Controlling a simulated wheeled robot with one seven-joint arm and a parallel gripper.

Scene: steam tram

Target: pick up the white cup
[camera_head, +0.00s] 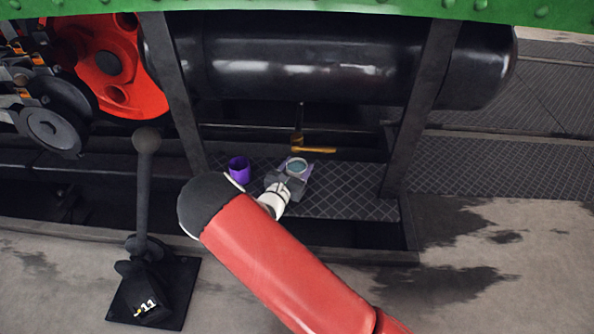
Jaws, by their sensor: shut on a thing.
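The white cup (296,164) shows as a pale round rim with a grey-blue inside, over the dark tread-plate step. My gripper (287,180) reaches it from the near side and is shut on it. The gripper's grey body hides most of the cup's near side. I cannot tell whether the cup touches what is under it.
A purple cup (239,169) stands to the left on the step (350,190). Dark posts (408,135) flank the step, and a black tank (320,65) hangs above. A lever (143,190) stands at left.

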